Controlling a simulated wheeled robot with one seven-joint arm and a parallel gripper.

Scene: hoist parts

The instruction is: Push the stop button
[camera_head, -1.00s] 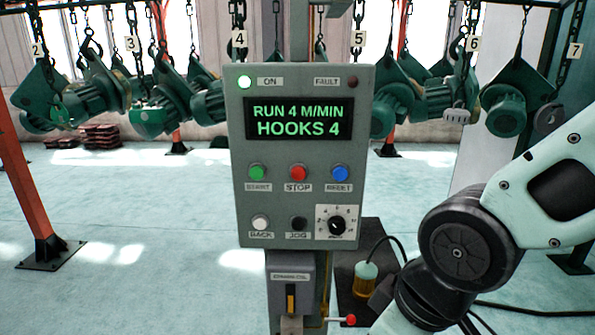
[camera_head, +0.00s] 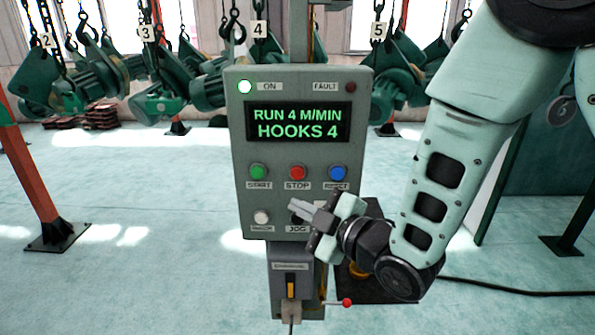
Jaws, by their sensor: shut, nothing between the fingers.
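The red stop button (camera_head: 297,173) sits in the middle of the upper button row on the grey control panel (camera_head: 244,130), with a STOP label under it. My gripper (camera_head: 296,206) is shut and empty. In the picture its fingertips lie just below the STOP label, over the lower row, and point left. The gripper partly covers the black JOG button and hides the dial. I cannot tell how far the fingertips are from the panel face. The display (camera_head: 297,122) reads RUN 4 M/MIN, HOOKS 4.
The green start button (camera_head: 258,172) and blue reset button (camera_head: 338,173) flank the stop button. The white back button (camera_head: 261,217) is lower left. A switch box (camera_head: 291,282) and a red-knobbed lever (camera_head: 346,302) are below. Green hoists (camera_head: 165,90) hang behind.

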